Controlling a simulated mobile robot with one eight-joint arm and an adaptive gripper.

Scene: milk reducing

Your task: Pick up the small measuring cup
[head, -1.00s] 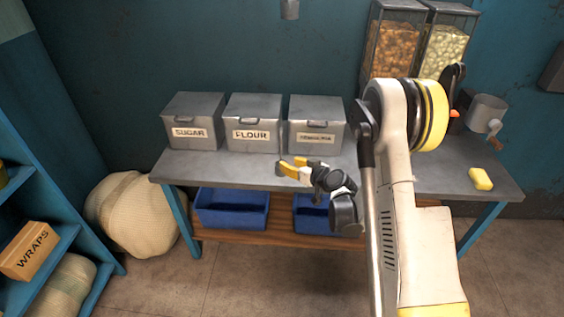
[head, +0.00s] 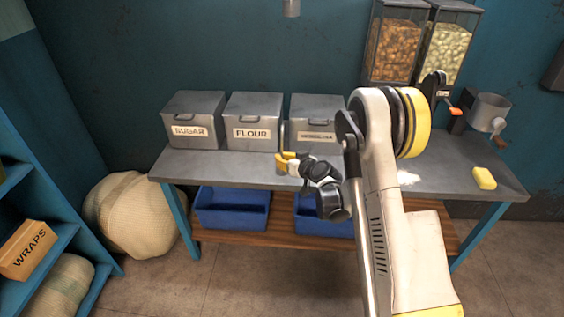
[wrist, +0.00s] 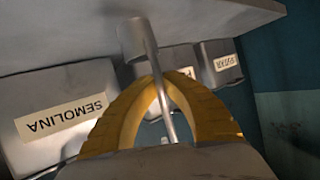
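The small measuring cup is a grey metal cup (wrist: 132,38) with a long thin handle (wrist: 158,90). In the wrist view the handle runs between the yellow fingers of my gripper (wrist: 156,82), whose tips meet around it. In the head view my gripper (head: 279,158) is at the table's front middle, before the flour and semolina bins. The thin handle (head: 282,134) stands upright above the fingers. The cup end is low by the tabletop, partly hidden by the fingers; I cannot tell whether it touches the table.
Lidded bins of sugar (head: 193,118), flour (head: 252,120) and semolina (head: 316,112) stand behind on the grey table (head: 220,168). A yellow sponge (head: 484,178) and white powder (head: 408,178) lie to the right. Blue crates (head: 232,209) sit below. The table's left front is clear.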

